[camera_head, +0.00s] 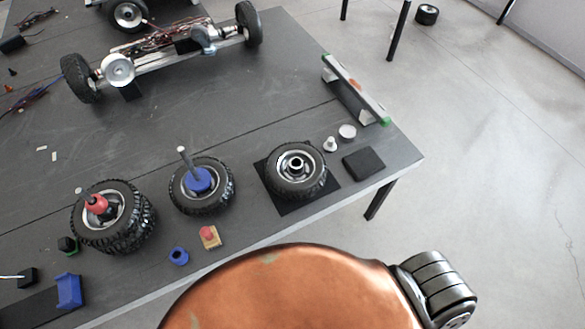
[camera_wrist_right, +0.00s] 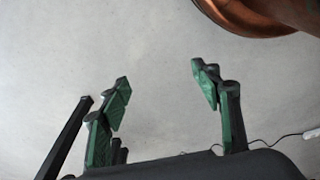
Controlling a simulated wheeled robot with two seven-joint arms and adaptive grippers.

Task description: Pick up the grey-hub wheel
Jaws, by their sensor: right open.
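The grey-hub wheel (camera_head: 297,166) lies flat on a black square mat (camera_head: 288,207) near the table's front right edge in the head view. It has a black tyre and a silver-grey hub with a dark centre hole. My right gripper (camera_wrist_right: 162,82) shows only in the wrist view, with its green fingers wide apart and nothing between them. Pale floor shows behind the fingers, and no wheel is in that view. My left gripper is in neither view.
A blue-hub wheel (camera_head: 214,192) and a stack of red-hub wheels (camera_head: 128,236) lie left of it, with rods upright. A dark block (camera_head: 363,164) and small caps stand to its right. A wheeled chassis (camera_head: 165,62) stands behind. A dark leg (camera_wrist_right: 65,140) shows beside my right gripper.

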